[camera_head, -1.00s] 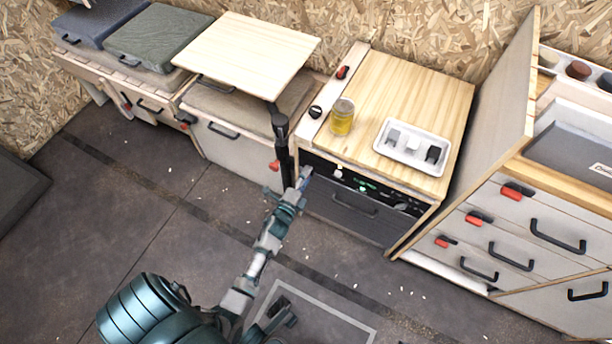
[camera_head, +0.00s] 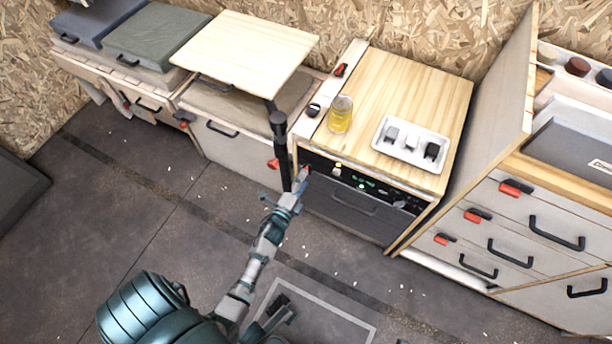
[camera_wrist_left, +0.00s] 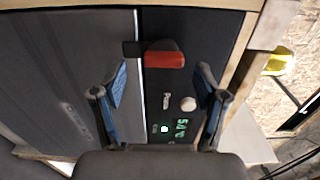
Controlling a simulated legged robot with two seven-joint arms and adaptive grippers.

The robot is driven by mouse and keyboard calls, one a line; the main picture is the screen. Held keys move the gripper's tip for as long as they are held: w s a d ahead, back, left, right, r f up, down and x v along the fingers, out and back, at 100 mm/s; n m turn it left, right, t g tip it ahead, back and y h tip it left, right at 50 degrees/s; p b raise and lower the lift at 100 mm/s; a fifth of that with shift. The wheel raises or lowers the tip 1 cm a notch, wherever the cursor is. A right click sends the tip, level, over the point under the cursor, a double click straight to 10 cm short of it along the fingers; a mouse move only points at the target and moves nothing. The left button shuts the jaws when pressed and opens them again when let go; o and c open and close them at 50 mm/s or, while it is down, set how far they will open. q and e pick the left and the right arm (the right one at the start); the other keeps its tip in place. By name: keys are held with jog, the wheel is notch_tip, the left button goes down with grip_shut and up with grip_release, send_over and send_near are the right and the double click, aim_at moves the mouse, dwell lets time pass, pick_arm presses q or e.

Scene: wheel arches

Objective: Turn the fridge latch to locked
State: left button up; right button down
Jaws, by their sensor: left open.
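The fridge (camera_head: 345,212) has a dark grey front with a black control strip along its top. In the left wrist view, the red and black latch (camera_wrist_left: 165,59) sits on the black strip, its red bar lying crosswise in the picture. A white knob and green display are on the same strip. My left gripper (camera_head: 297,188) is at the upper left of the fridge front. In the wrist view its blue fingers (camera_wrist_left: 163,82) are open on both sides of the strip, with the latch just beyond the gap between them. In the head view the gripper mostly hides the latch.
A raised wooden tabletop (camera_head: 245,52) on a black post (camera_head: 280,145) stands close left of my gripper. A yellow jar (camera_head: 340,115) and a white tray (camera_head: 411,145) sit on the fridge top. Drawers (camera_head: 520,225) stand right.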

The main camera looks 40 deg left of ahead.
pick_arm(q)
jog(key=v, duration=0.9)
jog(key=shift+s+d, duration=0.3)
jog(key=shift+d, duration=0.05)
